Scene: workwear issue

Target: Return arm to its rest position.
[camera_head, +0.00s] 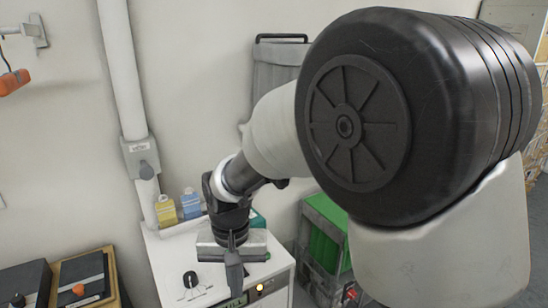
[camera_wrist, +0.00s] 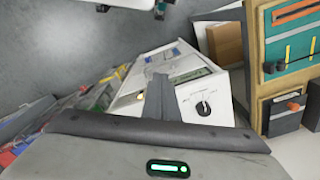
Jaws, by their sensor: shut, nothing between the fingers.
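My gripper (camera_head: 234,268) hangs at the end of my arm, in front of and over a white machine (camera_head: 175,265). Its fingers are together with nothing between them. In the wrist view the closed fingers of my gripper (camera_wrist: 158,98) point toward the same machine (camera_wrist: 218,90). My arm's large black joint and pale links fill the right half of the head view and hide much behind them. Whether the gripper touches the machine cannot be told.
The machine has a black knob (camera_head: 190,279); a yellow bottle (camera_head: 166,211) and a blue bottle (camera_head: 190,204) stand at its back. A green bin (camera_head: 324,232) is to its right. Wooden boxes (camera_head: 84,277) are at lower left. Grey floor (camera_wrist: 60,50) shows clear in the wrist view.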

